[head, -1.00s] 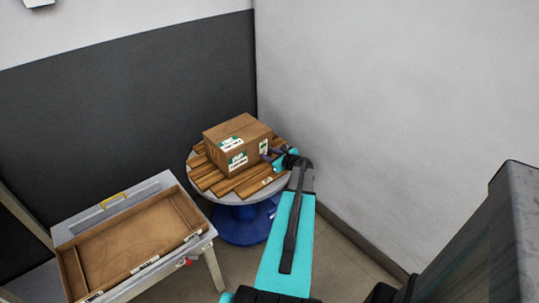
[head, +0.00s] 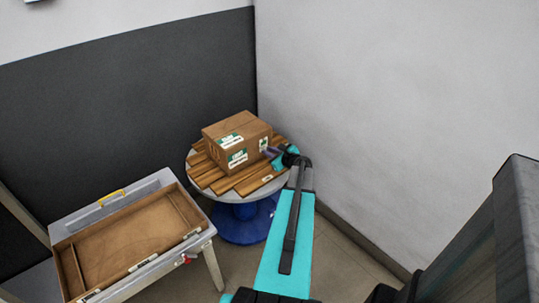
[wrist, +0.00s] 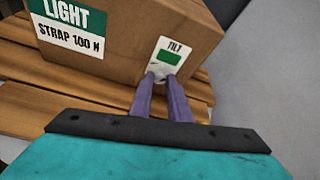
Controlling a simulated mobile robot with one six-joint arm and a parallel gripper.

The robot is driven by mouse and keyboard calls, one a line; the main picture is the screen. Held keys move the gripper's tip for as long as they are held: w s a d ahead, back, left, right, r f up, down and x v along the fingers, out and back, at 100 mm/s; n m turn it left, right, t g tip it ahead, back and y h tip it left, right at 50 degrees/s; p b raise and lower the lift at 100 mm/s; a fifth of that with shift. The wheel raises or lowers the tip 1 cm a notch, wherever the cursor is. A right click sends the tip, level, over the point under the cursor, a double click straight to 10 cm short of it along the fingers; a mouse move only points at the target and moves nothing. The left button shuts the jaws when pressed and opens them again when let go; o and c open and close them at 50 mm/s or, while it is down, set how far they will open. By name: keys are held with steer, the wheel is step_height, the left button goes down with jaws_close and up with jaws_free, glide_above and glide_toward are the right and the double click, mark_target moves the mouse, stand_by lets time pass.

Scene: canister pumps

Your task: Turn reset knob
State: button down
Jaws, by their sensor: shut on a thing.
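A brown cardboard box (head: 236,146) sits on wooden slats on a round table. In the wrist view the box (wrist: 110,45) shows a "LIGHT / STRAP 100 N" label and a white and green "TILT" label (wrist: 169,54). A small pale grey knob (wrist: 158,68) sits at the lower part of the TILT label. My gripper (wrist: 161,79) has its two purple fingers at the knob, shut on it; the fingertips partly hide it. In the head view my gripper (head: 272,153) reaches the box's right face from the right.
The wooden slats (head: 205,175) lie on a round grey-topped table with a blue base (head: 240,222). A grey bench with a shallow brown tray (head: 130,245) stands at the left. A plain wall (head: 400,100) rises close on the right. Bare floor lies between.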

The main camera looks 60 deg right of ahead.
steer(key=shift+a+f+n+b, duration=0.1)
steer(key=shift+f+n+b, duration=0.15)
steer(key=shift+b, duration=0.55)
steer(key=n+b, duration=0.1)
steer(key=b, duration=0.1)
steer(key=h+b, duration=0.1)
steer(key=b, duration=0.2)
steer(key=shift+w+a+n, duration=0.1)
steer(key=shift+a+n, duration=0.1)
steer(key=shift+n, duration=0.15)
steer(key=n+h+b, duration=0.1)
steer(key=b, duration=0.4)
steer(key=shift+f+b, duration=0.15)
steer(key=shift+b, duration=0.2)
steer(key=shift+n+h+b, duration=0.3)
steer(key=shift+n+b, duration=0.1)
steer(key=shift+b, duration=0.1)
steer(key=n+b, duration=0.1)
steer(key=b, duration=0.3)
steer(key=shift+h+b, duration=0.4)
steer(key=shift+n+b, duration=0.3)
steer(key=shift+b, duration=0.2)
steer(key=shift+r, duration=0.2)
steer(key=c, duration=1.7)
jaws_free()
steer(key=shift+o, duration=0.2)
steer(key=shift+a, duration=0.1)
